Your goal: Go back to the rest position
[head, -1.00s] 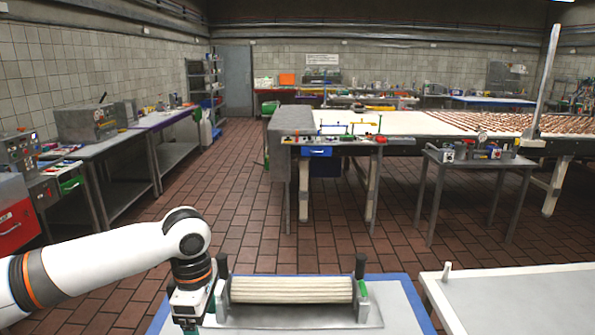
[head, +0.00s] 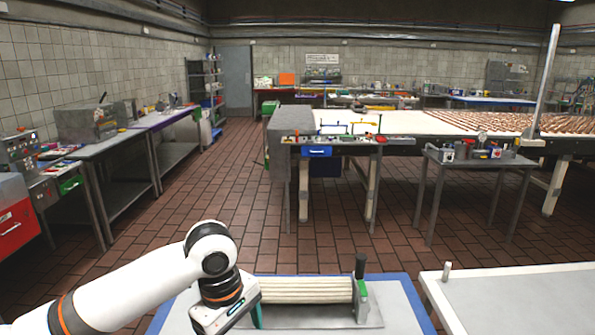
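My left arm comes in from the lower left. My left gripper (head: 238,316) is low in the head view, in front of the left end of a holder. Its fingers are mostly hidden and one teal strip shows, so I cannot tell whether it is open or shut. A long row of cream-coloured sandwich biscuits (head: 308,290) lies in the grey holder (head: 362,302), which has a dark upright handle at its right end. The holder's left end is hidden behind my gripper. My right gripper is not in view.
The holder stands on a grey table with a blue edge (head: 402,277). A white-rimmed table (head: 520,270) is close on the right. Steel benches (head: 110,145) line the left wall. A conveyor (head: 415,122) stands ahead. The tiled floor between is clear.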

